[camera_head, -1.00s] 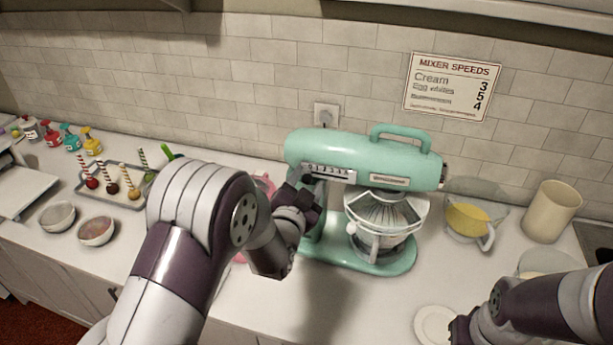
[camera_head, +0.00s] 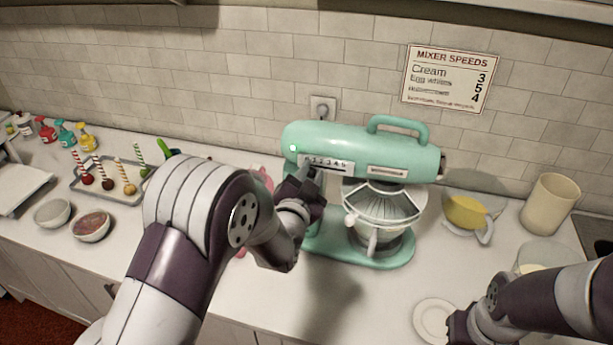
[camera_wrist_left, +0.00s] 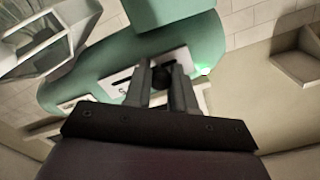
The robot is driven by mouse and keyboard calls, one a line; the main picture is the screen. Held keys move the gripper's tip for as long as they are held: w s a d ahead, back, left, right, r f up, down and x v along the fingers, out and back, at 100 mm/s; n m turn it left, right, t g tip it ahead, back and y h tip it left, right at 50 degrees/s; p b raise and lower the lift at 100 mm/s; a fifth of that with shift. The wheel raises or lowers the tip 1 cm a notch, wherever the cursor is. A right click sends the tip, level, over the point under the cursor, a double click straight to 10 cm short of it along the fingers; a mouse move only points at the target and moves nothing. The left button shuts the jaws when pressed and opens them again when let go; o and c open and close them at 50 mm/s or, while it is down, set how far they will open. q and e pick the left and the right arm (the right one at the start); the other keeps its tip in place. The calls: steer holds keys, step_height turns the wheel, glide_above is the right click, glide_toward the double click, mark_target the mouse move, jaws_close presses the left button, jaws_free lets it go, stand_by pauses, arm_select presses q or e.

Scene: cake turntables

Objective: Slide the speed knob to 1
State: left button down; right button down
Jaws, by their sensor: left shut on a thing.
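The mint-green mixer (camera_head: 290,135) stands on the counter with a white speed scale (camera_head: 335,163) on its side. The scale's low numbers are at its left end. My left gripper (camera_head: 312,178) is at the scale, toward its left part. In the left wrist view the fingers of my left gripper (camera_wrist_left: 160,88) are shut on the dark speed knob (camera_wrist_left: 161,75). The gripper hides the knob in the head view, so I cannot read its exact number. A green light (camera_head: 293,148) glows left of the scale. My right gripper (camera_head: 458,326) is low at the right, away from the mixer.
A MIXER SPEEDS sign (camera_head: 447,78) hangs on the tiled wall. A jug with yellow contents (camera_head: 466,214), a beige canister (camera_head: 550,203) and a white plate (camera_head: 434,318) are to the right. A tray of cake pops (camera_head: 82,188) and bowls are left.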

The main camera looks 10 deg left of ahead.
arm_select(q)
steer(key=c, duration=0.9)
jaws_free()
steer(key=shift+c, duration=0.2)
steer(key=shift+a, duration=0.15)
steer(key=shift+s, duration=0.15)
steer(key=s+b, duration=0.3)
steer(key=s, duration=0.9)
steer(key=shift+s+a, duration=0.25)
